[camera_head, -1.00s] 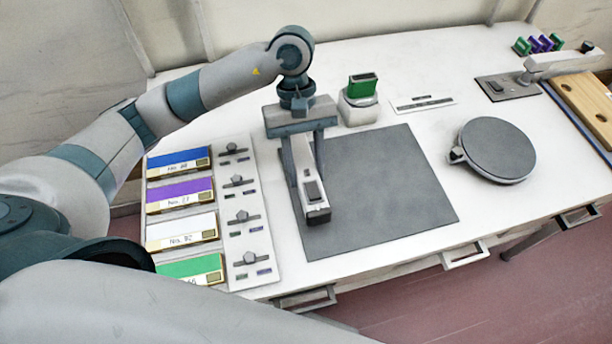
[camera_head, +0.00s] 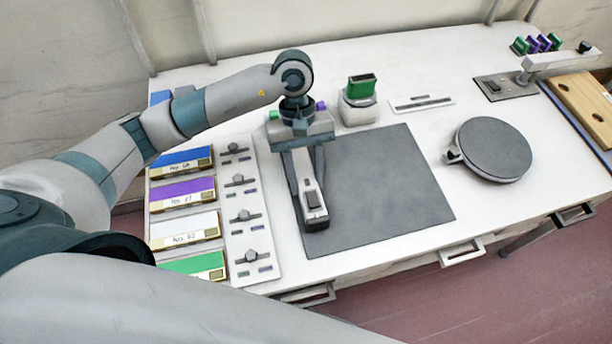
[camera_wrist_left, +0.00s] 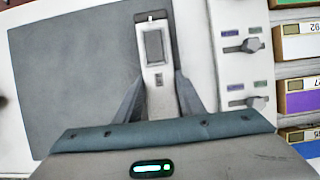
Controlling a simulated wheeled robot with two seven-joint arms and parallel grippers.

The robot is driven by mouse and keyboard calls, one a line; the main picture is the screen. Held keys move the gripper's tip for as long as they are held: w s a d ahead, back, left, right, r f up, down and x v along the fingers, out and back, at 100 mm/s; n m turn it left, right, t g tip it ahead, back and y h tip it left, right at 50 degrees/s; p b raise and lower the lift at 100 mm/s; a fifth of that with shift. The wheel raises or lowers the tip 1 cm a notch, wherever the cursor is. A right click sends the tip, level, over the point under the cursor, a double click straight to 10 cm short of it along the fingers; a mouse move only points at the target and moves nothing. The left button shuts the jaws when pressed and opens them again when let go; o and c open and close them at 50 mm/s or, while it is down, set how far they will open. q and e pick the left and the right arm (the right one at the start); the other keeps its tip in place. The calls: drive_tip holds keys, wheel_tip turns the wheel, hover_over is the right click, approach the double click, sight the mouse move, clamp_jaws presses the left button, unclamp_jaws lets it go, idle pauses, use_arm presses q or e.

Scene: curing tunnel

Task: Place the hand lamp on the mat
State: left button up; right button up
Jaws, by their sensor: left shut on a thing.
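The hand lamp (camera_head: 309,196) is a slim pale bar with a dark panel near its front end. My left gripper (camera_head: 304,178) is shut on it, with one finger on each side. The dark grey mat (camera_head: 385,185) lies flat on the table. The lamp is over the mat's left part in the head view; whether it touches the mat I cannot tell. In the left wrist view the lamp (camera_wrist_left: 155,50) points away from the gripper (camera_wrist_left: 160,95), along the edge of the mat (camera_wrist_left: 75,75). My right gripper is not in view.
Left of the mat are a panel with several knobs (camera_head: 247,215) and coloured labelled boxes (camera_head: 185,231). A green-topped block (camera_head: 361,88) stands behind the mat. A round dark disc (camera_head: 494,150) lies to the right. The mat's right part is bare.

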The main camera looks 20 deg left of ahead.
sight(306, 178)
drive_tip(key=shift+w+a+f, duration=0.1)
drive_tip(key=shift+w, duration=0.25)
use_arm(q)
drive_tip(key=o, duration=1.3)
drive_tip(key=shift+r, duration=0.1)
drive_tip(key=shift+w+a+r, duration=0.1)
drive_tip(key=shift+w+r, duration=0.05)
drive_tip(key=shift+r, duration=0.05)
drive_tip(key=shift+b+v, duration=0.55)
drive_tip(key=shift+v, duration=0.65)
drive_tip(key=b+v, duration=0.2)
drive_tip(key=v, duration=0.5)
drive_tip(key=shift+w+r, duration=0.1)
drive_tip(key=shift+r, duration=0.25)
drive_tip(key=shift+w+a+r, duration=0.15)
drive_tip(key=shift+a+r, duration=0.05)
drive_tip(key=shift+r, duration=0.4)
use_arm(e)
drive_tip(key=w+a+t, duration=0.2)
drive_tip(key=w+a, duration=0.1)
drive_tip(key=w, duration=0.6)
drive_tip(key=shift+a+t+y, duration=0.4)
